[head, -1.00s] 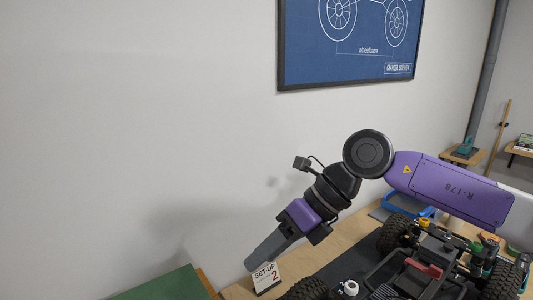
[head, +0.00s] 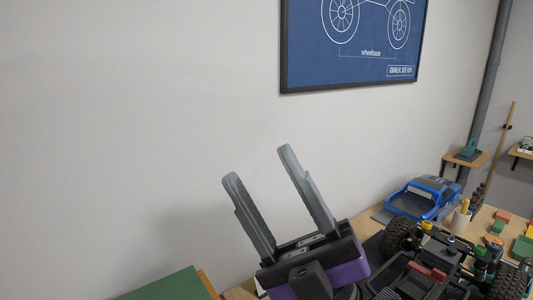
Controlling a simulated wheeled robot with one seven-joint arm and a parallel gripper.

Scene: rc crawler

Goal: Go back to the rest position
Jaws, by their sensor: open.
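My gripper (head: 258,188) is raised in the lower middle of the head view, in front of the bare wall. Its two grey fingers point up and slightly left, well apart, with nothing between them. The purple and black gripper body shows below the fingers; the rest of my arm is mostly out of the picture. The gripper covers part of the bench's left end.
The crawler chassis (head: 432,272) with black wheels stands on the wooden bench at the lower right. A blue car body (head: 421,198) sits behind it. Coloured blocks (head: 503,216) lie farther right. A green board (head: 170,286) is at lower left. A framed blue poster (head: 362,40) hangs above.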

